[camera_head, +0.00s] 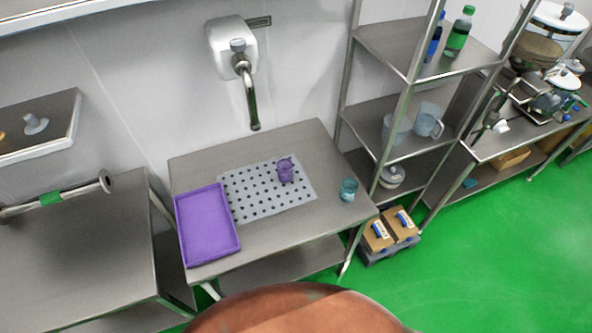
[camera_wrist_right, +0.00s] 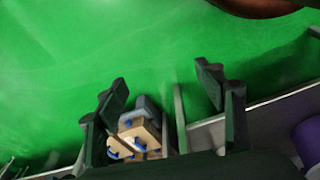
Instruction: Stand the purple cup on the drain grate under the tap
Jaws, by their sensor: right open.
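The purple cup (camera_head: 286,171) stands upright on the right part of the drain grate (camera_head: 267,203), a pale perforated sheet on the steel table. The wall-mounted tap (camera_head: 252,100) hangs above and behind the grate, with its spout end back and left of the cup in the head view. My right gripper (camera_wrist_right: 162,92) is open and empty in the right wrist view, with green floor and boxes beyond its fingers. A purple thing (camera_wrist_right: 309,138) shows at that view's right edge; I cannot tell which. My left gripper is not in view.
A purple tray (camera_head: 208,225) lies at the table's left, touching or near the grate. A teal glass (camera_head: 348,190) stands at the right edge. A steel shelf rack (camera_head: 385,45) stands right of the table.

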